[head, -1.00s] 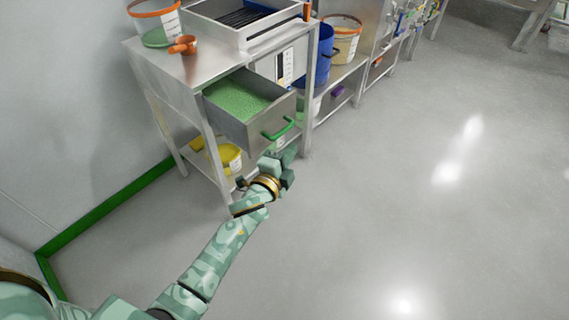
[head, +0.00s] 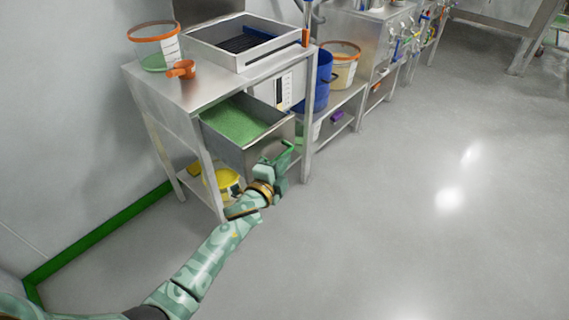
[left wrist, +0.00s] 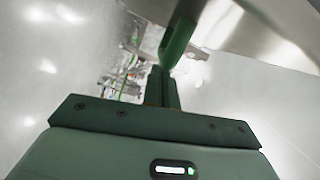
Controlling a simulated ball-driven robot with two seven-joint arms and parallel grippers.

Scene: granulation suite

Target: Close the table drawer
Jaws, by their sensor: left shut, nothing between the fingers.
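The table drawer (head: 253,158) is pulled out from under the steel table (head: 180,97) in the head view. It is a grey metal box with a green granular-looking surface inside. Its front bears a green handle (head: 287,152), which also shows close up in the left wrist view (left wrist: 178,42). My left gripper (head: 274,169) is shut and empty, right at the drawer front by the handle. In the left wrist view its closed fingers (left wrist: 162,88) point toward the handle's end; I cannot tell whether they touch. My right gripper is in neither view.
On the table stand a steel tray (head: 213,52), an orange scoop (head: 181,69) and an orange-rimmed clear tub (head: 155,47). A yellow bucket (head: 222,186) sits on the lower shelf. A blue bin (head: 318,83) stands to the right. The floor (head: 400,220) in front is clear.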

